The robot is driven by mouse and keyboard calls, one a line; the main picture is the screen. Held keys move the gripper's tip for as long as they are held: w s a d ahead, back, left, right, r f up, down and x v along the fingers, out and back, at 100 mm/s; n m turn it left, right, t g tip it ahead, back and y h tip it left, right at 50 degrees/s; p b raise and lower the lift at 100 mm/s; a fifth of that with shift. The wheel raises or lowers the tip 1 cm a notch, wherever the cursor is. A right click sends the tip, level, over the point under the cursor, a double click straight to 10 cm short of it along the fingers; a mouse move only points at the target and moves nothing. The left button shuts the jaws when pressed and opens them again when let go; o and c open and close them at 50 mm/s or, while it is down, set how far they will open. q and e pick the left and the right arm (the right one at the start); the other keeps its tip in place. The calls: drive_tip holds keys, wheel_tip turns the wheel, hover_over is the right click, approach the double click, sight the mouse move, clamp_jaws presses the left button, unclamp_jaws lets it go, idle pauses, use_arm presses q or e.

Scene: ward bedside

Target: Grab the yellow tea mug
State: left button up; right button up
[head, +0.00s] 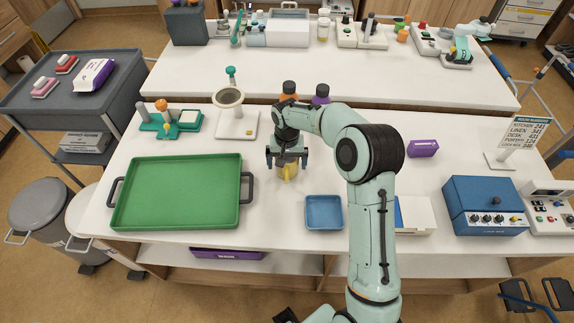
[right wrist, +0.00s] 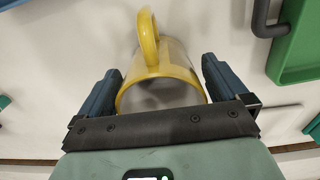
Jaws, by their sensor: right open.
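In the right wrist view the mug (right wrist: 178,75) has a yellow rim and handle and a paler body. It lies between the two open fingers of my right gripper (right wrist: 161,66), with a visible gap on each side. The handle points away from the wrist. My left gripper is not in view.
The green tray (head: 180,192) with dark handles is left of the mug. The blue tray (head: 324,212) is close on the right. Behind my right gripper are dark-capped bottles (head: 321,94) and a white stand with a round bowl (head: 229,98).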

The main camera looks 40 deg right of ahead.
drive_tip(key=shift+f, duration=0.55)
drive_tip(key=c, duration=1)
drive_tip(key=shift+r, duration=0.1)
drive_tip(key=shift+c, duration=0.2)
